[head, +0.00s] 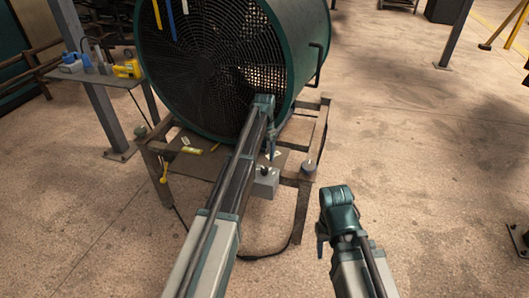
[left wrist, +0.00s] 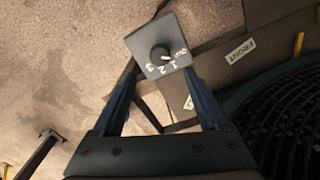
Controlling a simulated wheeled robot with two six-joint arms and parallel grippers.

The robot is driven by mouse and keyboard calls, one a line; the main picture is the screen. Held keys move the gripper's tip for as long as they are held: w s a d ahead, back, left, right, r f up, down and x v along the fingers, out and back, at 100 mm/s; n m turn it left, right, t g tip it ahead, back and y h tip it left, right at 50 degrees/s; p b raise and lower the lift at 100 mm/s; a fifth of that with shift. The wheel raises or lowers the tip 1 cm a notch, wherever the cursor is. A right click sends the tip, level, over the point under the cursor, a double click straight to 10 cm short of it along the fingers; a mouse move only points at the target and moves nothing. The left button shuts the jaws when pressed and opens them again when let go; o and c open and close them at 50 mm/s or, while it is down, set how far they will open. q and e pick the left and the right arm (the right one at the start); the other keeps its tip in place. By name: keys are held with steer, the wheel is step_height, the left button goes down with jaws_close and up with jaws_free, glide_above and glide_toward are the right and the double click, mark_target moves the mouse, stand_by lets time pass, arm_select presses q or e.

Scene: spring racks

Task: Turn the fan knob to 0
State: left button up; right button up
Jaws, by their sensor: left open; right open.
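The fan knob (left wrist: 160,53) is a small dark dial on a grey control box (left wrist: 145,42), with OFF, 1, 2 and 3 printed around it. I cannot tell which mark it points to. In the head view the control box (head: 266,184) hangs at the front of the fan's stand. My left gripper (head: 271,153) points down above the box. In the left wrist view its open fingers (left wrist: 159,75) stand apart, with the knob ahead of them and nothing between them. My right gripper (head: 321,247) is over bare floor at the lower right, away from the box.
A large green drum fan (head: 215,60) stands on a metal frame (head: 300,215) behind the box. A small table (head: 100,78) with tools is at the left. A cable runs on the floor below the box.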

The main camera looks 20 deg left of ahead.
arm_select(q)
step_height(320, 180, up, 5)
steer(key=p, duration=0.4)
steer(key=s+d+r+p, duration=0.1)
steer(key=s+d, duration=0.4)
steer(key=s, duration=0.7)
steer(key=s+d+r+p, duration=0.1)
steer(key=s+d, duration=0.5)
steer(key=s, duration=0.6)
steer(key=s+d+r+n+y+p, duration=0.1)
steer(key=s+d, duration=0.4)
steer(key=s, duration=0.7)
steer(key=shift+d+r, duration=0.35)
steer(key=shift+r, duration=0.1)
steer(key=shift+c, duration=0.4)
